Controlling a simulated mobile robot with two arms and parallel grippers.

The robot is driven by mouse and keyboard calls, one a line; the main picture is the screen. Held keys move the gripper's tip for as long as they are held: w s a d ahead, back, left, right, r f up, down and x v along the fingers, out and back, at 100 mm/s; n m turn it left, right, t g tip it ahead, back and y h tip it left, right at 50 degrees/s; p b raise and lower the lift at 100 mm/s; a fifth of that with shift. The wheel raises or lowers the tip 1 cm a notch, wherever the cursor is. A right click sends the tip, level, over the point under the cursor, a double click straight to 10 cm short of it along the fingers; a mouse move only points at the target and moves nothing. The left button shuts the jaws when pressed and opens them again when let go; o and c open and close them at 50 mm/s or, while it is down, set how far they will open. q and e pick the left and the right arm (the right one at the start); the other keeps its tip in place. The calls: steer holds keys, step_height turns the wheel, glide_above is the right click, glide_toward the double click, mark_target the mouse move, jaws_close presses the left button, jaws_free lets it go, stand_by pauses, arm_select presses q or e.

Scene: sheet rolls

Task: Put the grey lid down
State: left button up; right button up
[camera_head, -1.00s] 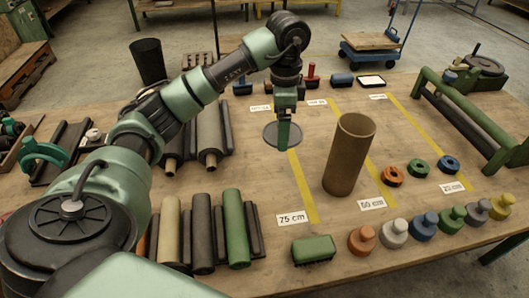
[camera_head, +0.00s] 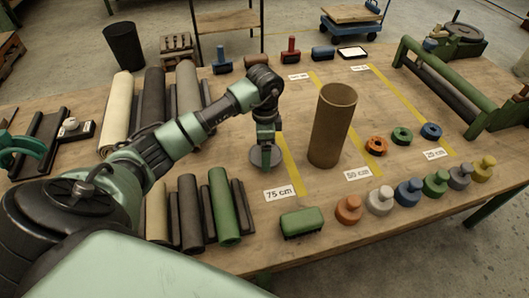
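The grey lid (camera_head: 255,159) is a flat round disc just left of the 75 cm yellow strip, left of the tall brown tube (camera_head: 332,125). It lies level, low over the table or on it; I cannot tell whether it touches. My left gripper (camera_head: 266,155) points straight down at the lid's middle and is shut on it. The gripper covers part of the lid. My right gripper is not in view.
The wooden table (camera_head: 225,145) is bare around the lid. Rolls (camera_head: 223,205) lie to the left, a green brush block (camera_head: 302,222) in front. Coloured knobbed pieces (camera_head: 408,192) line the front edge; rings (camera_head: 376,146) lie to the right.

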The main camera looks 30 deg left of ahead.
arm_select(q)
step_height(320, 180, down, 2)
steer(key=shift+f, duration=0.25)
steer(key=o, duration=0.9)
steer(key=shift+f, duration=0.15)
steer(key=shift+o, duration=0.5)
